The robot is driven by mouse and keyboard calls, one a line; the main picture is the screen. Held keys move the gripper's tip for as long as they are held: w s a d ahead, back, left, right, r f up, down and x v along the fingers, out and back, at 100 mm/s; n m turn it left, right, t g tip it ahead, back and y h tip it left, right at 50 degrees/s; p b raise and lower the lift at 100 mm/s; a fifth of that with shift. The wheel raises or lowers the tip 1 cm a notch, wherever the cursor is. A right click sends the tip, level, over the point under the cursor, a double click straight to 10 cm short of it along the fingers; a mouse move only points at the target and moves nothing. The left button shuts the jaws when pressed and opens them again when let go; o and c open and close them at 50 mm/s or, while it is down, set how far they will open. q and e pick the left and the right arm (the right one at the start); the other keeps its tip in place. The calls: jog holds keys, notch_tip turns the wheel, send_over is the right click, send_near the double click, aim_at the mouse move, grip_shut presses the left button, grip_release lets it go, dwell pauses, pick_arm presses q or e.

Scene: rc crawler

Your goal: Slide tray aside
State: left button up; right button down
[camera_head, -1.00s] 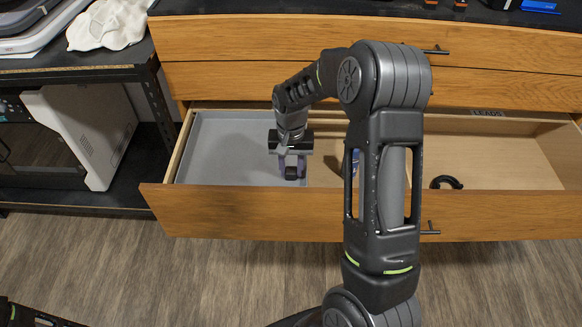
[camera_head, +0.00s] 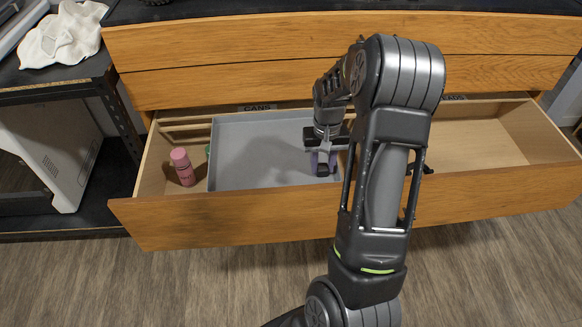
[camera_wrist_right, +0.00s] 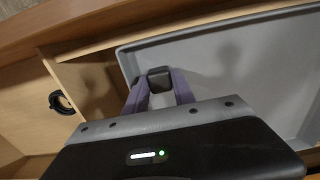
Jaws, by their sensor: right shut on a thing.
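The shallow grey tray (camera_head: 262,152) sits inside the open wooden drawer (camera_head: 230,222), left of its middle. A pink bottle (camera_head: 183,168) stands upright in the uncovered part left of the tray. A small green thing (camera_head: 207,152) shows beside the tray's left edge, mostly hidden. My left gripper is out of view.
A black curved thing (camera_wrist_right: 62,102) lies in the drawer's right part. My right arm hides part of the drawer's middle. The far right of the drawer floor (camera_head: 490,135) looks clear. A dark shelf with a white cloth (camera_head: 62,38) stands at left.

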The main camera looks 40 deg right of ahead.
jog(key=s+d+b, duration=0.1)
jog(key=s+d, duration=0.5)
jog(key=d, duration=0.2)
jog(key=shift+s+d, duration=0.2)
jog(key=shift+d, duration=0.15)
jog(key=shift+r, duration=0.1)
jog(key=c, duration=1.3)
grip_release()
jog(key=shift+s+d, duration=0.1)
jog(key=shift+s, duration=0.05)
notch_tip(320, 180, up, 8)
jog(key=shift+f, duration=0.15)
